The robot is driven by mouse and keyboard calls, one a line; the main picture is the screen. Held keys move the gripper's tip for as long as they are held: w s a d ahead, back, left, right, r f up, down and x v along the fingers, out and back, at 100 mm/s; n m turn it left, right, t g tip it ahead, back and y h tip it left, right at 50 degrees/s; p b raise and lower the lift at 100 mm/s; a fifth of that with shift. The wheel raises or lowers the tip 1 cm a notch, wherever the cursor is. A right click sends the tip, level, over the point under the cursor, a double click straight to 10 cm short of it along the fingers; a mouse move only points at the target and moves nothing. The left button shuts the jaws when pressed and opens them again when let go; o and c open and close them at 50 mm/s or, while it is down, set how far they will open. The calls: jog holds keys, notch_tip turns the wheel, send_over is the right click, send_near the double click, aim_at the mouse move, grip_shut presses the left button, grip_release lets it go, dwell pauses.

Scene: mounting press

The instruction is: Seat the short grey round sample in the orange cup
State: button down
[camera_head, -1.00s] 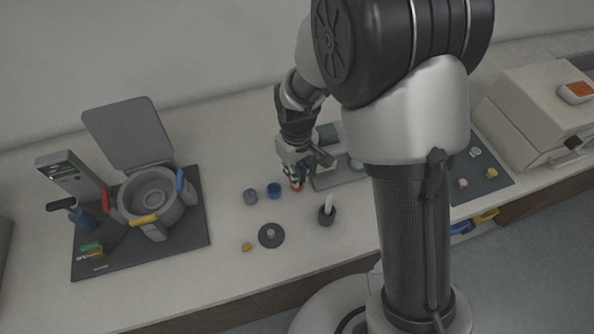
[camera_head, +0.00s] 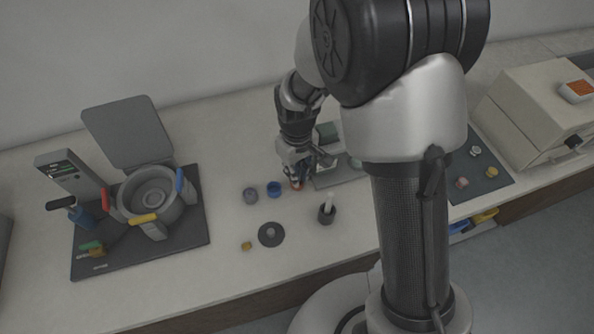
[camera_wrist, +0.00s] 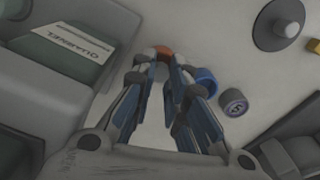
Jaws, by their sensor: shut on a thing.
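My gripper (camera_wrist: 163,78) is shut on the short grey round sample (camera_wrist: 160,72), which shows only as a small grey patch between the fingertips in the wrist view. The orange cup (camera_wrist: 166,51) is right at the fingertips, its rim partly hidden by them. In the head view my gripper (camera_head: 296,180) points down at the orange cup (camera_head: 298,187), which is mostly covered. I cannot tell whether the sample is inside the cup or just above it.
A blue cup (camera_head: 273,189) and a grey cup (camera_head: 250,196) stand close to the left.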

jog(key=c, duration=1.5)
grip_release()
jog(key=shift+o, duration=1.1)
jog(key=shift+r, duration=0.15)
jog(key=shift+r+p, duration=2.75)
jog(key=shift+r, duration=0.7)
